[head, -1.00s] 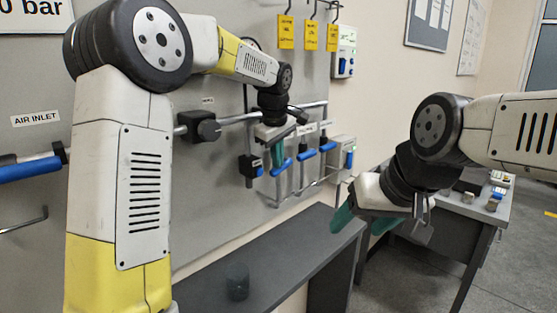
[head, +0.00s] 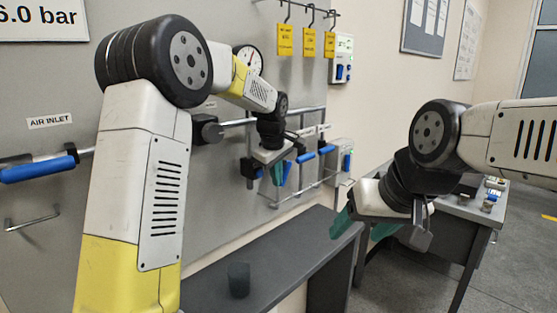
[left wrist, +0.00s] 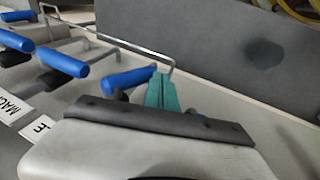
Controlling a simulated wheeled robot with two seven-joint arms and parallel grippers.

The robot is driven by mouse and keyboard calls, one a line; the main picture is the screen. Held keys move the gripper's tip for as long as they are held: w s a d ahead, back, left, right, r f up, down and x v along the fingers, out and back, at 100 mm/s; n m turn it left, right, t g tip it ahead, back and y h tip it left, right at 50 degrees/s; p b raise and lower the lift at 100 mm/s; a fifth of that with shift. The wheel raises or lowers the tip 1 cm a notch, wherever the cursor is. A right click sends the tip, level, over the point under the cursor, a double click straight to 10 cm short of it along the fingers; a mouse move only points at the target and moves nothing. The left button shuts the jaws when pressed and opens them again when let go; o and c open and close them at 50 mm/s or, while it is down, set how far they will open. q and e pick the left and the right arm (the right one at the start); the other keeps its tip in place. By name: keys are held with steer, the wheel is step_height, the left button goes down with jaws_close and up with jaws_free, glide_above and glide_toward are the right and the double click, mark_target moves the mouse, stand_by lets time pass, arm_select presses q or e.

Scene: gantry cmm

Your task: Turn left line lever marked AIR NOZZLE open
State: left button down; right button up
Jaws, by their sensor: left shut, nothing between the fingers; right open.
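Several blue-handled levers sit on a pipe manifold on the grey panel. In the left wrist view the nearest blue lever (left wrist: 130,80) lies just left of my left gripper (left wrist: 161,95), whose green fingertips are closed together with nothing between them. Whether they touch the lever I cannot tell. A label ending in "LE" (left wrist: 40,130) is partly cut off there. My right gripper (head: 364,226) is open and empty, away from the panel.
A dark shelf (head: 290,250) with a small dark cylinder (head: 238,280) stands below the manifold. A bent metal rail (head: 300,193) runs beneath the levers. A side table (head: 480,215) with small items is at right. The air inlet lever (head: 40,168) is at far left.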

arm_select(q)
steer(key=shift+w+d+f, duration=0.1)
steer(key=shift+w+f, duration=0.05)
steer(key=shift+f, duration=0.25)
steer(key=shift+d+f, duration=0.1)
steer(key=shift+f, duration=0.05)
stand_by(0.4)
